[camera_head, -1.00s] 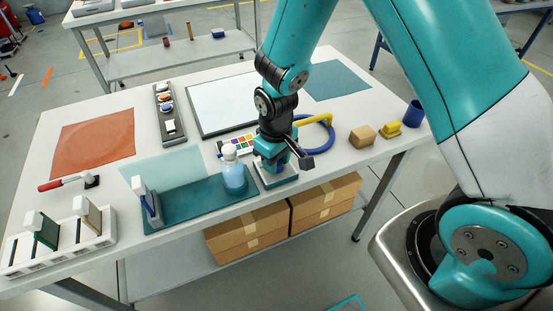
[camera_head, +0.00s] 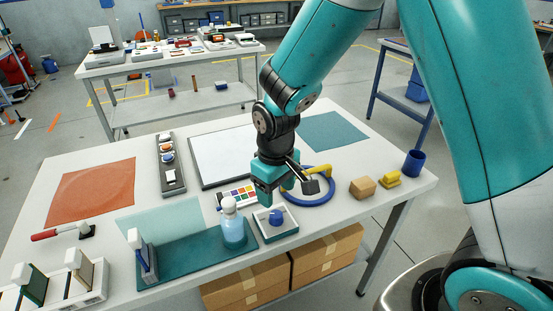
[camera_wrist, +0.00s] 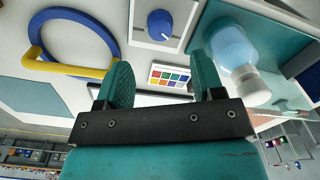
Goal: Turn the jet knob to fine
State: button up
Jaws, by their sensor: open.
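The jet knob (camera_head: 276,216) is a round blue dial on a small white panel with a teal base, at the table's front edge. A spray bottle (camera_head: 232,224) with a pale blue body and white top stands left of the panel on a teal mat (camera_head: 190,262).
A blue ring with a yellow handle (camera_head: 322,196) lies behind the panel to the right. A colour chart (camera_head: 237,195) lies behind the bottle. A wooden block (camera_head: 362,187), a yellow block (camera_head: 389,180) and a blue cup (camera_head: 413,163) stand at the right.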

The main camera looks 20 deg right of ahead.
notch_tip(320, 180, up, 10)
jog(key=shift+f, duration=0.25)
dwell(0.3)
jog(key=s+a+r+n+y, duration=0.1)
jog(key=s+a+r+y, duration=0.1)
jog(key=s, duration=0.7)
jog(key=s+a+r+n+y, duration=0.1)
jog(key=s+r, duration=0.4)
jog(key=s, duration=0.5)
jog(key=shift+a+y, duration=0.6)
jog(key=shift+a, duration=0.15)
jog(key=shift+w+r, duration=0.1)
